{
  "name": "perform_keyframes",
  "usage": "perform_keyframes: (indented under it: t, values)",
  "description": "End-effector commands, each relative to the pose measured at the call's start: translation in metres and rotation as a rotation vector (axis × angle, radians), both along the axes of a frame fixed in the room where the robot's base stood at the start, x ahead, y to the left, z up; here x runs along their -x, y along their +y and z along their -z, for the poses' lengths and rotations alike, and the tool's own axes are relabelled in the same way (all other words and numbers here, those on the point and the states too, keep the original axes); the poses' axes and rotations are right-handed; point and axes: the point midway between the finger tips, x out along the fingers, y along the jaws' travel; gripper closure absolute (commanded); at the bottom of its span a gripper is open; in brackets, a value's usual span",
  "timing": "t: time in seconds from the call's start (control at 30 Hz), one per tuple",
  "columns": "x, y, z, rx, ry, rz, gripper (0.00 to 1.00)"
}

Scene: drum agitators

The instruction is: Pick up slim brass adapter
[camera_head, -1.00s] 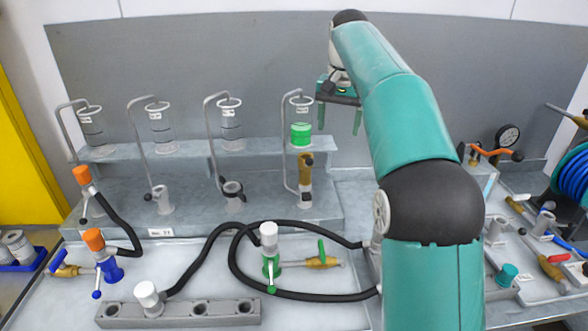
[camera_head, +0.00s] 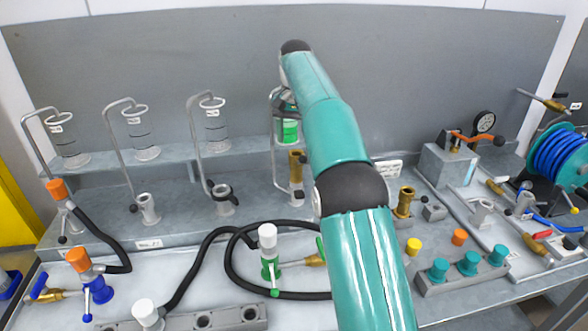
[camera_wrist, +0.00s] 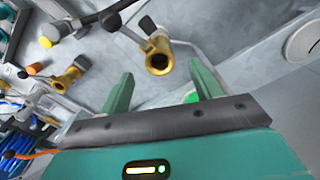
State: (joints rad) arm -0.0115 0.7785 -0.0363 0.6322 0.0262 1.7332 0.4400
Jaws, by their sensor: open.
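Two brass adapters show. One (camera_head: 297,166) stands upright on the lower shelf step, just left of my arm, within a bent metal rod stand. In the wrist view this brass adapter (camera_wrist: 160,58) lies beyond the gap between my fingers, its round open end facing the camera and a black-knobbed clamp beside it. The other brass adapter (camera_head: 404,202) stands right of my arm; it shows farther left in the wrist view (camera_wrist: 66,78). I cannot tell for sure which is the slim one. My gripper (camera_wrist: 162,84) is open and empty; my arm mostly hides it in the head view.
Glass cylinders (camera_head: 140,137) with bent rods line the upper shelf at left. A black hose (camera_head: 195,250) loops in front. A gauge box (camera_head: 449,165), teal caps (camera_head: 470,263) and a blue hose reel (camera_head: 562,153) are at right. Bare grey wall rises behind.

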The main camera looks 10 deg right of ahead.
Motion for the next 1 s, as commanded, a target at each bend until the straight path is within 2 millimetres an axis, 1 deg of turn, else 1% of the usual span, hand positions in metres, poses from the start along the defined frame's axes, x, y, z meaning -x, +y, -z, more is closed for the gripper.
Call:
perform_keyframes:
  t: [0.3, 0.57, 0.7, 0.8, 0.9, 1.0]
  values:
    - [-0.002, 0.001, 0.047, 0.0, 0.0, 0.0, 0.36]
    - [-0.004, 0.002, 0.069, 0.0, -0.001, 0.0, 0.36]
    - [-0.005, 0.001, 0.091, 0.0, 0.001, 0.0, 0.36]
    - [-0.005, 0.001, 0.104, 0.0, 0.0, -0.001, 0.36]
    - [-0.005, 0.001, 0.11, 0.0, -0.001, -0.001, 0.36]
    - [-0.006, 0.001, 0.111, 0.0, -0.002, -0.001, 0.36]
